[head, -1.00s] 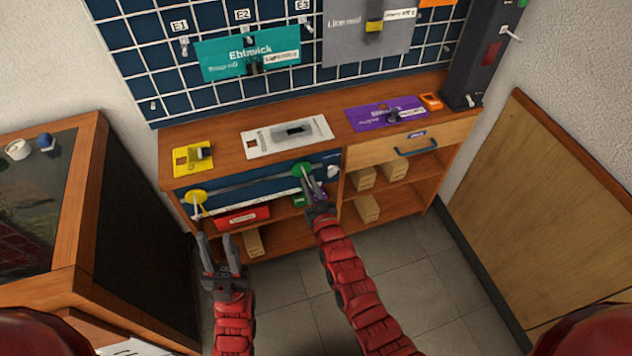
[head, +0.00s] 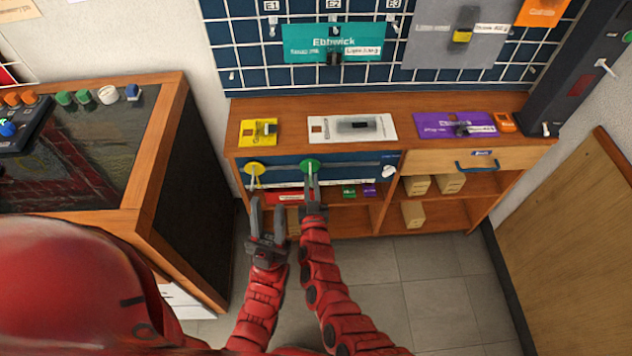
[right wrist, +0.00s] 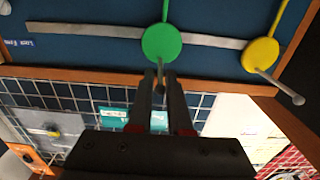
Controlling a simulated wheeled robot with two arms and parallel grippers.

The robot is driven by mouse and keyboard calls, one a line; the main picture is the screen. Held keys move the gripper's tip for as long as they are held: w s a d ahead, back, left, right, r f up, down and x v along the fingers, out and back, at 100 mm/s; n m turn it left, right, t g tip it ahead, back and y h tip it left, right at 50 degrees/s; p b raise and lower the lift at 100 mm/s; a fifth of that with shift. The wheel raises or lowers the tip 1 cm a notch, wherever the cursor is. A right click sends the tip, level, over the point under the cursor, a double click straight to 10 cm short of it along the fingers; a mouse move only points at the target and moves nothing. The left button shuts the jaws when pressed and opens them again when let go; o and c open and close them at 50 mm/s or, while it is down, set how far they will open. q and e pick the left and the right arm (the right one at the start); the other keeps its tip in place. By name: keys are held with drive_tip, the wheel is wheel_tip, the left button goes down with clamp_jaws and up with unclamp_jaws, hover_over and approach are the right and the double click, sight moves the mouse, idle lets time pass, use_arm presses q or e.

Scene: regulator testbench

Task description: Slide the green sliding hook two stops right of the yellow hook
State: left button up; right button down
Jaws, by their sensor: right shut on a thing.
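The green sliding hook (head: 309,166) is a round disc with a peg on a grey rail (head: 350,164) along the blue front panel of the bench. The yellow hook (head: 255,169) is at the rail's left end, a short way left of the green one. My right gripper (head: 314,187) is shut on the green hook's peg. In the right wrist view, which is turned over, the fingers (right wrist: 161,85) reach the peg below the green disc (right wrist: 162,42), with the yellow disc (right wrist: 262,54) to its right. My left gripper (head: 268,212) is open and empty in front of the bench.
A white knob (head: 388,172) is at the panel's right end. Bare rail lies between it and the green hook. Below are a red label (head: 290,196) and shelves with small boxes (head: 414,214). A dark-topped cabinet (head: 150,150) stands left.

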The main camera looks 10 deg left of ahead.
drive_tip(key=c, duration=0.8)
unclamp_jaws()
drive_tip(key=shift+c, duration=0.2)
drive_tip(key=b+v, duration=0.1)
drive_tip(key=v, duration=1.6)
drive_tip(key=shift+s, duration=0.2)
drive_tip(key=shift+d, duration=0.1)
